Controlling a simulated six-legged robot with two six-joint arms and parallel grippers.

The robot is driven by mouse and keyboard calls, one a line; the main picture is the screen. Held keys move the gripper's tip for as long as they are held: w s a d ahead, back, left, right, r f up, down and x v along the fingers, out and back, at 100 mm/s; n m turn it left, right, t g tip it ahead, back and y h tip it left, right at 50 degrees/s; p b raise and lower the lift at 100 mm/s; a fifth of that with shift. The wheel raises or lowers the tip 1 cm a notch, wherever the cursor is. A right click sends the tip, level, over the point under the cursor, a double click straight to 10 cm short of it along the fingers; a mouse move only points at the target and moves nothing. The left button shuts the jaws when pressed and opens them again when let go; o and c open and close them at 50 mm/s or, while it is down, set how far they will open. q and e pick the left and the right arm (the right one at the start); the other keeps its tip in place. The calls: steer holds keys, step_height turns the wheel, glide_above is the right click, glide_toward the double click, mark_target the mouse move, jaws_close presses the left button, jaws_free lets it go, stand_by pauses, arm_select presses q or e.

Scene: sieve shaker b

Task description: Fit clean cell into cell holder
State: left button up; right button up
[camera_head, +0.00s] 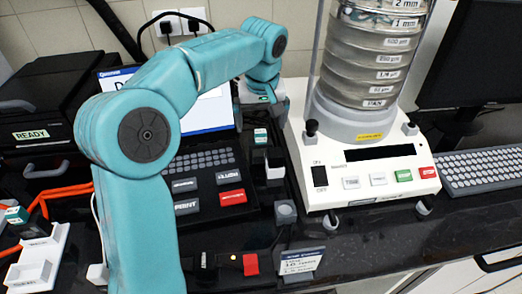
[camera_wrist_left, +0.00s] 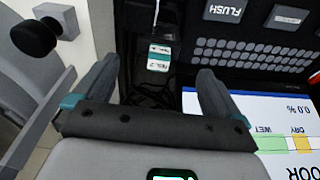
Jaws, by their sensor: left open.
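A small block with a white and teal label, which looks like a cell (camera_head: 261,136), stands between the laptop-like device and the sieve shaker. It also shows in the left wrist view (camera_wrist_left: 159,57), between and beyond my open fingers. My left gripper (camera_wrist_left: 158,72) is open and empty. In the head view my left gripper (camera_head: 262,100) is small, above and behind that block, and partly hidden by my wrist. Another block with a teal and white label (camera_head: 15,215) sits at the far left by a white rack (camera_head: 37,262). I cannot tell which part is the cell holder. My right gripper is not in view.
The sieve shaker (camera_head: 368,170) stands close on the right of the block. The device with keys and a screen (camera_head: 210,158) is close on the left. A grey knob-like piece (camera_head: 285,212) and a small sign (camera_head: 301,261) stand in front. A keyboard (camera_head: 485,168) lies at right.

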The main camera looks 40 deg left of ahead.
mark_target(260, 134)
arm_select(q)
step_height(260, 134, down, 4)
steer(key=shift+a+f, duration=0.1)
steer(key=shift+a, duration=0.05)
steer(key=shift+w+a+f, duration=0.15)
steer(key=shift+w+f, duration=0.05)
steer(key=shift+f, duration=0.7)
steer(key=shift+w+a+f, duration=0.15)
steer(key=shift+a+f, duration=0.05)
steer(key=shift+f, duration=0.65)
steer(key=shift+w+a+f, duration=0.15)
steer(key=shift+w+f, duration=0.05)
steer(key=shift+f, duration=0.7)
steer(key=c, duration=1.3)
step_height(260, 134, up, 20)
steer(key=p, duration=0.4)
steer(key=shift+c, duration=0.2)
